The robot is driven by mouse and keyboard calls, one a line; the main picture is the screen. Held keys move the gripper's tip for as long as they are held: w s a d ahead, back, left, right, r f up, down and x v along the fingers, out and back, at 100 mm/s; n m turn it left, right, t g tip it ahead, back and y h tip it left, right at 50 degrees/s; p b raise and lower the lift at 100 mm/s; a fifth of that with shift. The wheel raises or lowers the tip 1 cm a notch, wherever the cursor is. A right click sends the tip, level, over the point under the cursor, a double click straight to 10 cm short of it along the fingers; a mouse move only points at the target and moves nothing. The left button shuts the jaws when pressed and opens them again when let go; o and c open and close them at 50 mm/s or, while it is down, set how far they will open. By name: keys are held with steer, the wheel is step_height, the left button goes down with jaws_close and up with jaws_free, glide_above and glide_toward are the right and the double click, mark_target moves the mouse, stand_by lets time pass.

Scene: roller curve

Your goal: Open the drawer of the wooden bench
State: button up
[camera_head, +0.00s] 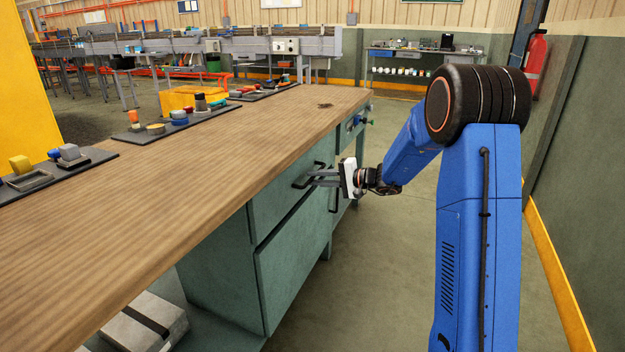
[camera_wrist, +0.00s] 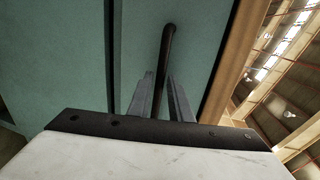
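The wooden bench (camera_head: 215,150) has a wood top and a green cabinet below it. The drawer (camera_head: 275,205) is the upper front of this cabinet, above a larger door, and looks shut. Its dark bar handle (camera_head: 303,179) stands out from the front; it also shows in the wrist view (camera_wrist: 168,42). My gripper (camera_head: 313,178) is at the handle, level with the drawer. In the wrist view its two grey fingers (camera_wrist: 161,88) lie one on each side of the bar, with a gap between them. I see no firm contact with the bar.
Dark mats (camera_head: 160,132) with small parts lie along the bench's far edge. A lower door (camera_head: 292,255) is under the drawer. The floor (camera_head: 375,280) right of the bench is clear, up to a green wall (camera_head: 590,190). A red extinguisher (camera_head: 536,62) hangs at the right.

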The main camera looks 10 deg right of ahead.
steer(key=shift+x, duration=0.9)
jaws_close()
steer(key=f+v, duration=0.2)
steer(key=v, duration=1.1)
steer(key=d+f+v, duration=0.1)
steer(key=f+v, duration=0.2)
steer(key=v, duration=0.9)
steer(key=shift+s+d, duration=0.35)
steer(key=shift+s, duration=0.15)
steer(key=shift+f, duration=0.1)
